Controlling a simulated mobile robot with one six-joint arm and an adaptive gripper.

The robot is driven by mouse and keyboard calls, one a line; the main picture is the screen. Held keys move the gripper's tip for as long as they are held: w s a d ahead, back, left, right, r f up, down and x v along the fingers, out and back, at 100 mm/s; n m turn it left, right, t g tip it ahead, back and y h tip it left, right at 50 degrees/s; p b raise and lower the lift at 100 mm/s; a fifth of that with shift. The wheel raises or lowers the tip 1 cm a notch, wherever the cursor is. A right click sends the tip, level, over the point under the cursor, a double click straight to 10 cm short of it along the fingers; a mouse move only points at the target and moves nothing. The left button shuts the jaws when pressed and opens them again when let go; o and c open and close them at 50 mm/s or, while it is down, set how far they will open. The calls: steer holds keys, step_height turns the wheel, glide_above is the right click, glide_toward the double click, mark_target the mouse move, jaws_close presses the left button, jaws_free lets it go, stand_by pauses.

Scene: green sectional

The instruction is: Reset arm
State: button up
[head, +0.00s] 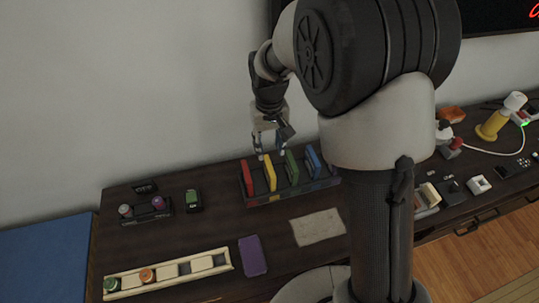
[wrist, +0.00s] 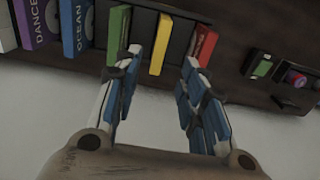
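My gripper (head: 272,155) hangs fingers-down just above a row of thin upright books in a dark rack (head: 300,195) on the table. In the wrist view my gripper (wrist: 161,57) is open, its two blue-padded fingers apart. The yellow book (head: 270,173) stands in the rack, its end showing between the fingertips in the wrist view (wrist: 160,45), with a gap on each side. The red book (head: 247,178) is to its left in the head view; the green book (head: 292,168) and blue book (head: 313,160) are to its right. Nothing is held.
A long cream tray (head: 190,267) with round pieces lies at the front left. A purple flat item (head: 253,256) and a beige sheet (head: 318,227) lie in front of the rack. A small dark holder (head: 146,210) stands left. My arm hides part of the table.

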steer(key=shift+r, duration=0.65)
steer(key=s+d+r+m+t, duration=0.15)
steer(key=s+d+r, duration=0.35)
steer(key=s+r, duration=0.55)
steer(key=s+d+r+t, duration=0.1)
steer(key=s+d+r, duration=0.1)
steer(key=s, duration=0.5)
steer(key=s+d+r+t, duration=0.2)
steer(key=s+d+r, duration=0.1)
steer(key=s, duration=0.4)
steer(key=shift+s+r+m, duration=0.15)
steer(key=shift+s+m, duration=0.1)
steer(key=shift+m, duration=0.2)
